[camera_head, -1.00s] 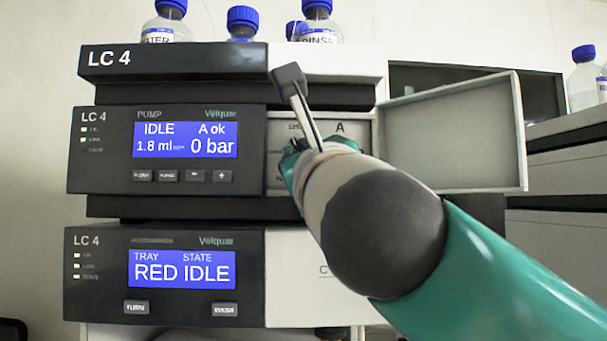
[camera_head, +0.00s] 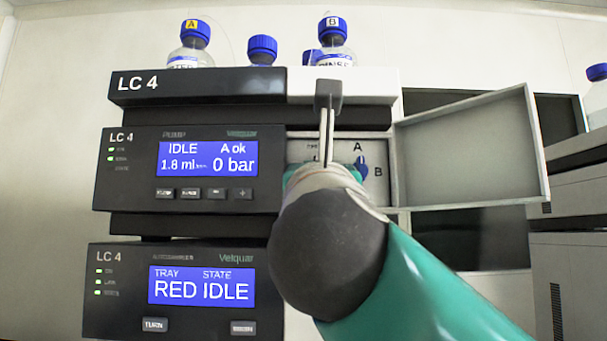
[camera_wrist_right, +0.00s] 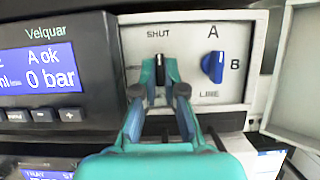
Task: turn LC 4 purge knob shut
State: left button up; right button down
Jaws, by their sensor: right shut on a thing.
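The LC 4 pump (camera_head: 265,110) shows IDLE and 0 bar, with its valve panel open. In the right wrist view the black purge knob (camera_wrist_right: 159,72) stands upright under the word SHUT. My right gripper (camera_wrist_right: 161,88) is shut on this knob, one teal finger on each side. In the head view my right wrist hides the knob and most of the gripper. A blue selector knob (camera_wrist_right: 213,66), marked A, B and LINE, sits just to the right on the same panel, apart from the fingers. My left gripper is in no view.
The open panel door (camera_head: 470,150) stands out to the right of the knobs. Blue-capped bottles (camera_head: 195,45) stand on top of the stack. The autosampler unit (camera_head: 180,290) below reads RED IDLE.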

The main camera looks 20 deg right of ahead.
jog(key=shift+w+a+f, duration=0.1)
jog(key=shift+f, duration=0.1)
jog(key=c, duration=1.3)
grip_release()
jog(key=shift+o, duration=0.2)
jog(key=shift+r, duration=0.15)
jog(key=v, duration=1.2)
jog(key=shift+r, duration=0.15)
